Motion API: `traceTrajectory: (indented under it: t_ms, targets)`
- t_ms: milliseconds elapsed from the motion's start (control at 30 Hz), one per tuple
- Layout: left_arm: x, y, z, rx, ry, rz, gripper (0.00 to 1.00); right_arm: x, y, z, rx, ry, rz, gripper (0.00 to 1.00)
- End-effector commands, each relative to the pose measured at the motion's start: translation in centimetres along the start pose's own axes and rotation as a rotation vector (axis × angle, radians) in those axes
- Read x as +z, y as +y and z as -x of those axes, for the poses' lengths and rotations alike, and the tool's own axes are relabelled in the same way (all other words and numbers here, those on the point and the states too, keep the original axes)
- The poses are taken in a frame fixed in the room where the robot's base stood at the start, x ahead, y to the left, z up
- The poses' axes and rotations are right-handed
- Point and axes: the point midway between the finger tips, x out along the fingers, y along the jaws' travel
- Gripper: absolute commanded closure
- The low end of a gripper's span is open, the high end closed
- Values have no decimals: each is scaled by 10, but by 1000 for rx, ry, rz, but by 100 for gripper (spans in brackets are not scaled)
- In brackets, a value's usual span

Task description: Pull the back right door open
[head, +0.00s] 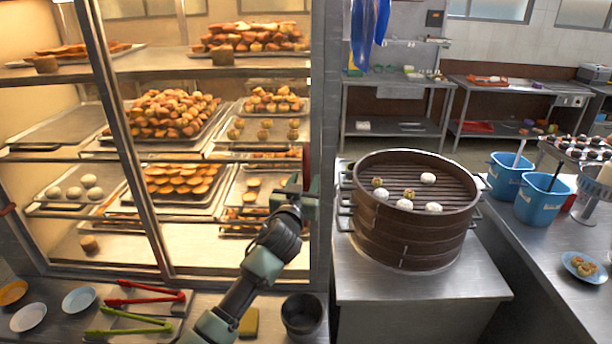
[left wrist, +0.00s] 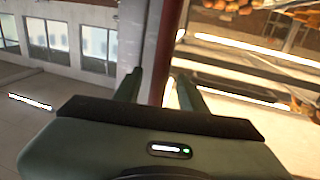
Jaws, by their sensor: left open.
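The warmer display case (head: 322,120) stands at the left of the head view, its shelves full of baked goods behind framed glass doors. A dark red upright handle (head: 307,163) shows at the right side of its right door. My left gripper (head: 308,188) is at this handle, partly hiding it. In the left wrist view the red handle (left wrist: 161,60) runs upright between the two open fingers of my left gripper (left wrist: 160,90). I cannot tell if the fingers touch it. The right door looks shut. My right gripper is not in view.
A round bamboo steamer (head: 412,235) with several buns stands on a metal counter right of the case. Red tongs (head: 146,293), green tongs (head: 128,326), small plates and a dark pot (head: 302,314) lie before the case. Blue buckets (head: 542,200) stand at the right.

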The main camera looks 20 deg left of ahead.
Motion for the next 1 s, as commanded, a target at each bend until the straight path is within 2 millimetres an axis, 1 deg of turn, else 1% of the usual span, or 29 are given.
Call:
traceTrajectory:
  t_ms: [33, 100, 200, 500, 567, 600, 633, 667, 1000]
  targets:
    - [-1, 0, -6, -1, -1, 1, 59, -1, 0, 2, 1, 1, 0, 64]
    - [-1, 0, -13, 0, 0, 1, 59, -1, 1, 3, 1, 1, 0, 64]
    - [0, 0, -18, 0, -1, 0, 59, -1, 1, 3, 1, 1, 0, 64]
    - [1, 0, -20, 1, -1, 1, 59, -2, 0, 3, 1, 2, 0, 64]
    - [1, 0, -20, 1, -1, 1, 75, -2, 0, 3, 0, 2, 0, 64]
    - [1, 0, -20, 1, -1, 1, 86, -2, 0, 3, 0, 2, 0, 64]
    - [1, 0, -20, 1, -1, 1, 95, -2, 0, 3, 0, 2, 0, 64]
    - [1, 0, -20, 1, -1, 1, 100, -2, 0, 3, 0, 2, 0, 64]
    - [1, 0, -20, 0, -2, 1, 100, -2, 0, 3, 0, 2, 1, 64]
